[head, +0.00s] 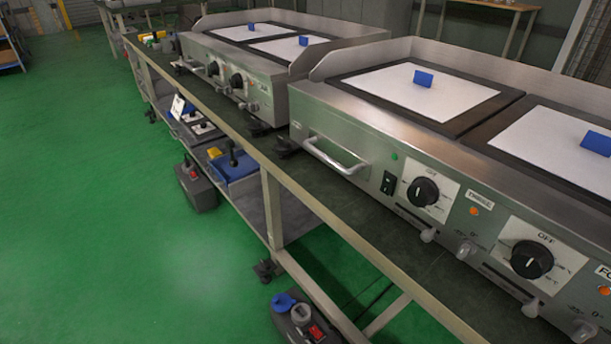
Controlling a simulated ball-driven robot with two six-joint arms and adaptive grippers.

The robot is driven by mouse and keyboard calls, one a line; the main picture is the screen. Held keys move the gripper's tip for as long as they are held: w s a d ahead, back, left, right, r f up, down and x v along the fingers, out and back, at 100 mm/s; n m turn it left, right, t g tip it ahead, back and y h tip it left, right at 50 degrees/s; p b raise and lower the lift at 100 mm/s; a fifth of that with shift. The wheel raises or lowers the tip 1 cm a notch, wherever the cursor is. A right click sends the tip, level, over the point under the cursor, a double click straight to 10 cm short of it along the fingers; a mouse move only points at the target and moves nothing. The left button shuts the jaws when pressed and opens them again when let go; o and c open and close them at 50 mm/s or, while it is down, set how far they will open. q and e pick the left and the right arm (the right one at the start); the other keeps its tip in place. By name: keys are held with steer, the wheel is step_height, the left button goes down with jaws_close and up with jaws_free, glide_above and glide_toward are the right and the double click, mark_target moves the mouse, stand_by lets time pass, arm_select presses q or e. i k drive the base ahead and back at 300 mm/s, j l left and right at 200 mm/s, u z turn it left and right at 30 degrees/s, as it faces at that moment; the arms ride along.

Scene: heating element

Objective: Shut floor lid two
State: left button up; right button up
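Neither of my grippers is in view. No part is labelled as floor lid two, so I cannot tell which it is. On the green floor, partly under the bench, stands a dark box (296,329) with a blue round part (283,301), a pale round part (301,314) and a red part (316,332) on top. It is cut off by the bottom edge. A second dark box (200,192) with red parts on top stands on the floor further back. Whether any lid on them is open or shut is too small to tell.
A long bench (340,232) carries steel heating units (345,122) with knobs, a front handle (335,157) and white plates (420,90) with blue grips. Its lower shelf holds a blue box (234,165) and other items. The green floor (90,200) at left is clear.

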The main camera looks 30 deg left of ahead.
mark_target(281, 302)
steer(key=u, duration=1.05)
